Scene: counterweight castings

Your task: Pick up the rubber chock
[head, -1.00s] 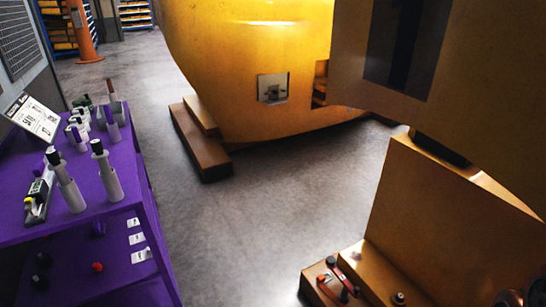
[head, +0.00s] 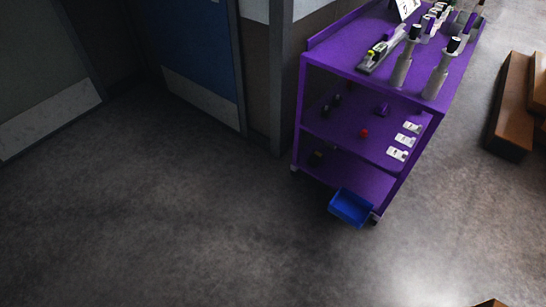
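I cannot make out a rubber chock for certain in the head view. A purple cart (head: 312,95) stands right of centre, with tools on its top and small items on its shelves. The middle shelf holds a small red item (head: 364,133), a small purple item (head: 383,109), several white pieces (head: 404,140) and dark items (head: 330,103) too small to identify. A dark shape (head: 317,156) on the bottom shelf is also unclear. My gripper is not in view.
A blue bin (head: 350,208) sits low at the cart's front edge. Brown blocks (head: 511,110) lie on the floor at the right edge. A blue door (head: 203,50) and a grey door (head: 45,75) are behind. The floor (head: 180,220) at left and front is clear.

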